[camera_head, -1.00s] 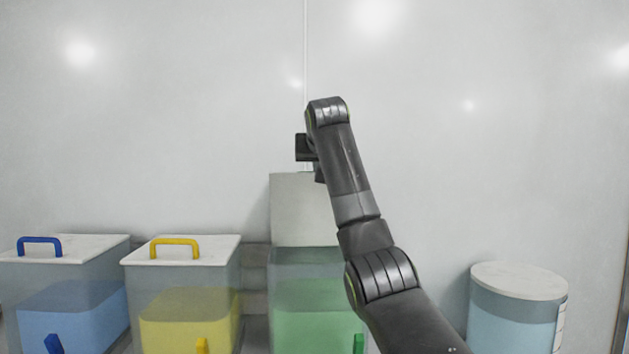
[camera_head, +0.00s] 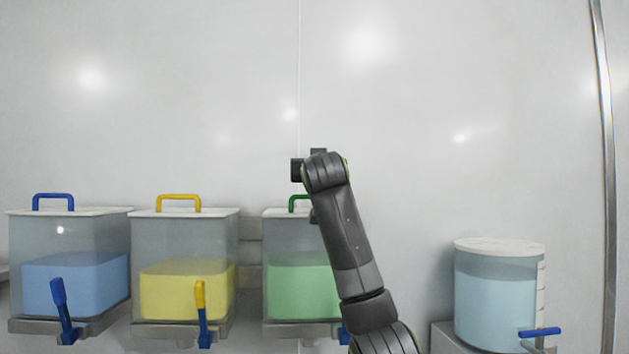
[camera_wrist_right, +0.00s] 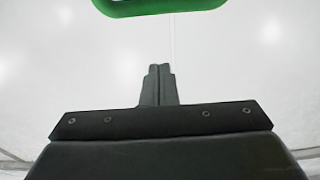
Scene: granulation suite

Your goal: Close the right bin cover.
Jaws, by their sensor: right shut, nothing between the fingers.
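The right bin (camera_head: 290,238) is clear with green contents. Its white cover (camera_head: 285,212) lies flat across the top, as far as I see; my right arm hides its right part. The cover's green handle (camera_head: 297,201) stands up, partly hidden by my wrist. In the right wrist view the green handle (camera_wrist_right: 160,8) shows at the top edge, beyond my fingertips. My right gripper (camera_wrist_right: 158,72) is shut and empty; the handle is not between its fingers. In the head view the fingers are hidden behind my arm. My left gripper is out of view.
Left of it stand a yellow bin (camera_head: 186,240) and a blue bin (camera_head: 70,238), both covered, with handles up and levers in front. A round drum (camera_head: 497,300) with a blue tap stands right. The wall behind is bare.

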